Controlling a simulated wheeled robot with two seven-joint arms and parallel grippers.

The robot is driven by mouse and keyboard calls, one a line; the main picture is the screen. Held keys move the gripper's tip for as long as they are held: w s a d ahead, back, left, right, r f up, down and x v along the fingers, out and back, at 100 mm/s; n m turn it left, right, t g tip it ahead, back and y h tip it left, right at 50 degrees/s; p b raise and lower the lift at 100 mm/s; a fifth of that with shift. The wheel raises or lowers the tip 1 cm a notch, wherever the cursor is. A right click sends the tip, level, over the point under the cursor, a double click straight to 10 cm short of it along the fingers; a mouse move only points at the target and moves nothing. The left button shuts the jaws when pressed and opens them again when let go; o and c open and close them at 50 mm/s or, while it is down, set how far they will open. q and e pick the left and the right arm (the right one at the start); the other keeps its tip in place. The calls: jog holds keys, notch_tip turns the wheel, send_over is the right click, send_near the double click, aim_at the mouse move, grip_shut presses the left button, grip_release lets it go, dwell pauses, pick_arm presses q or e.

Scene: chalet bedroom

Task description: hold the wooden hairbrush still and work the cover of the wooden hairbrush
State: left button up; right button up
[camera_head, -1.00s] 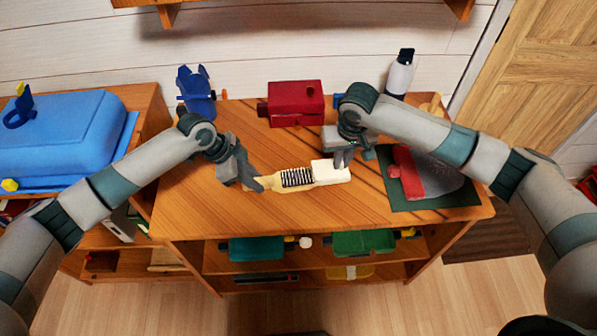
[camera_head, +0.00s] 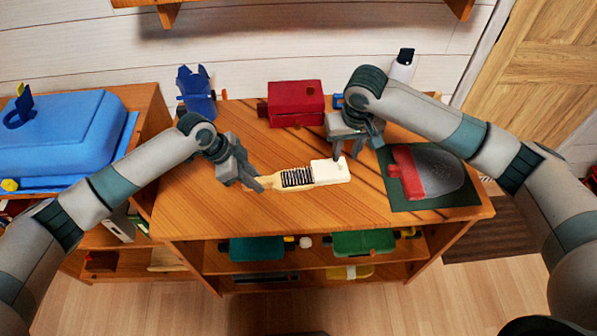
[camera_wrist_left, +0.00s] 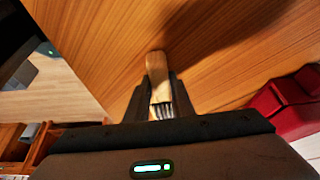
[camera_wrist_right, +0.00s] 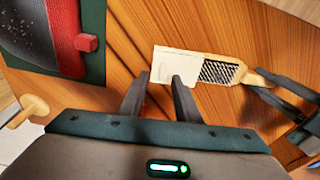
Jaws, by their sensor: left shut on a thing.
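The wooden hairbrush (camera_head: 268,184) lies across the table, with dark bristles in its middle and its handle towards the left. A white block-like cover (camera_head: 330,171) sits at its right end; the right wrist view also shows this cover (camera_wrist_right: 168,62), with the bristles bare beside it. My left gripper (camera_head: 258,184) is shut on the handle, which shows between its fingers in the left wrist view (camera_wrist_left: 157,66). My right gripper (camera_head: 347,155) is open and empty just behind and above the cover's right end. In the right wrist view, one finger partly hides the cover.
A red box (camera_head: 295,103) and a blue object (camera_head: 195,90) stand along the back. A red and grey item (camera_head: 435,172) lies on a green mat (camera_head: 430,202) at the right. A white bottle (camera_head: 402,68) is partly behind my right arm. The table front is clear.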

aim_at(341, 162)
jog(key=shift+s+r, duration=0.1)
jog(key=shift+r, duration=0.6)
jog(key=shift+c, duration=0.2)
jog(key=r, duration=0.4)
jog(key=shift+s+a, duration=0.2)
jog(key=shift+s, duration=0.1)
jog(key=shift+f, duration=0.2)
jog(key=shift+w+a+f, duration=0.1)
jog(key=shift+w+f, duration=0.15)
jog(key=shift+f, duration=1.35)
jog(key=shift+w+d+f, duration=0.1)
jog(key=shift+w+f, duration=0.15)
jog(key=shift+f, duration=1.35)
jog(key=shift+w+a+f, duration=0.1)
jog(key=shift+w+f, duration=0.15)
jog(key=shift+f, duration=1.35)
grip_shut()
